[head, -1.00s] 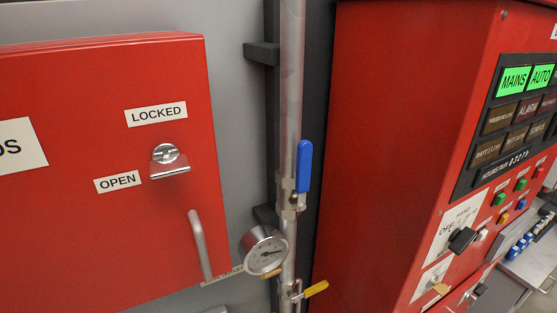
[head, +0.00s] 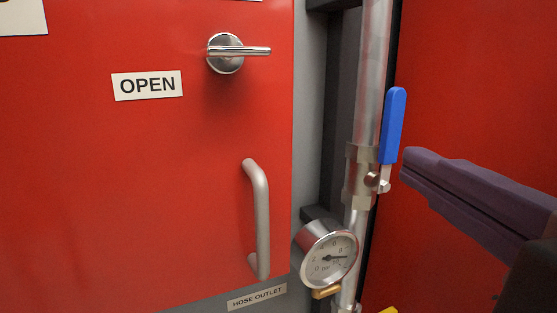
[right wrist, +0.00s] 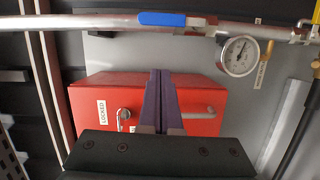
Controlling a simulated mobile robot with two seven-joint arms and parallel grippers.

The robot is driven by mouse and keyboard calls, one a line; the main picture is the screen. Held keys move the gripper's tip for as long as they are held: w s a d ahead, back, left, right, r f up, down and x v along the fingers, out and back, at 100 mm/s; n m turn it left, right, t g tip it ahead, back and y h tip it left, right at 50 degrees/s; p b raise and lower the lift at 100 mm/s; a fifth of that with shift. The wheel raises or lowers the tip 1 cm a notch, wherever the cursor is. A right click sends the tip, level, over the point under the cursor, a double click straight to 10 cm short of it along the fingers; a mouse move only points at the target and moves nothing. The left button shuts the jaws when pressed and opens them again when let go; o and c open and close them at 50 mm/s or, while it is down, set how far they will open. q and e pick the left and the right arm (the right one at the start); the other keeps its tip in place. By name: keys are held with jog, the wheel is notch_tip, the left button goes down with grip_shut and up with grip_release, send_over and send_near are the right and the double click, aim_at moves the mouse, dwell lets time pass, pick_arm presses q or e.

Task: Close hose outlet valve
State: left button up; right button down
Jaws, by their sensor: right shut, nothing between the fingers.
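A valve with a blue lever (head: 393,126) sits on the vertical metal pipe (head: 371,75); the lever points up, in line with the pipe. The blue lever also shows in the right wrist view (right wrist: 162,19), where the pipe runs sideways. A "HOSE OUTLET" label (head: 257,297) is at the bottom, left of the pipe. A yellow lever (head: 388,311) barely shows at the bottom edge. My right gripper (head: 408,168) is shut and empty, its purple fingers just right of the blue lever's lower end in the picture; contact cannot be told. My left gripper is out of view.
A round pressure gauge (head: 328,255) is fixed beside the pipe below the blue-lever valve. A red cabinet with a grey handle (head: 259,220) and a chrome latch (head: 238,52) stands at left. A red panel (head: 460,80) stands close on the right.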

jog(key=shift+a+r+n, duration=0.25)
jog(key=shift+n, duration=0.05)
jog(key=b, duration=0.3)
send_near(392, 128)
jog(key=w+a, duration=0.6)
jog(key=shift+w+d+r+p, duration=0.15)
jog(key=shift+d+r+p, duration=0.05)
jog(key=shift+d, duration=0.4)
jog(key=shift+w+d+r+p, duration=0.15)
jog(key=shift+w+d, duration=0.05)
jog(key=shift+d, duration=0.4)
jog(key=shift+w+d+f, duration=0.15)
jog(key=shift+w+d, duration=0.05)
jog(key=shift+d, duration=0.35)
jog(key=shift+p, duration=0.3)
